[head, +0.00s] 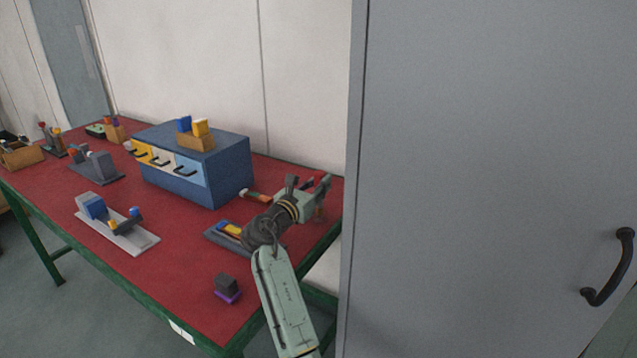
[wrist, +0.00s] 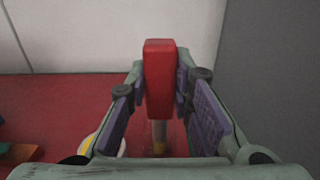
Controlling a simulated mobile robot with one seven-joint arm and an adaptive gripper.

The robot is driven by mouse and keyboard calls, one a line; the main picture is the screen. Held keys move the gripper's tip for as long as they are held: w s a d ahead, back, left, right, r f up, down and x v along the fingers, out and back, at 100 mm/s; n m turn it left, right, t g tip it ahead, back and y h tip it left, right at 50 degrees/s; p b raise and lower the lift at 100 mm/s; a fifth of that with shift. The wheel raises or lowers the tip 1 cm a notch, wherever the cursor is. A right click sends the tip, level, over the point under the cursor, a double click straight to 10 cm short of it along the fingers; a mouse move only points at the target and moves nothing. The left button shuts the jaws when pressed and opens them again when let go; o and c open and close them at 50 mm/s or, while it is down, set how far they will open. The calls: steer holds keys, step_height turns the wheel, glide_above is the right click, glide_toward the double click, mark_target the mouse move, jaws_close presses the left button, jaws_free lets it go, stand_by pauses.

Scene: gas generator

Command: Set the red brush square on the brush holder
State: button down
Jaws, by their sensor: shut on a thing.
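The red brush (wrist: 160,78) is a red block between my gripper's fingers (wrist: 160,90) in the wrist view. A pale stem runs below it, with a yellowish part at its lower end. In the head view my gripper (head: 308,190) is over the right end of the red table, and a bit of the red brush (head: 322,180) shows at its tip. A wooden block (head: 196,143) carrying a blue and a yellow block stands on the blue drawer box; it may be the brush holder, but I cannot tell for certain.
The blue drawer box (head: 222,170) stands at the back of the red table (head: 190,285). A grey plate with a blue block (head: 93,207) and a dark block on a purple base (head: 227,287) are nearer the front. A tall grey cabinet (head: 480,170) blocks the right.

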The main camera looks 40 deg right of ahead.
steer(key=shift+f, duration=0.7)
steer(key=shift+f, duration=0.1)
steer(key=c, duration=1.3)
jaws_free()
steer(key=shift+c, duration=0.2)
steer(key=v, duration=1.2)
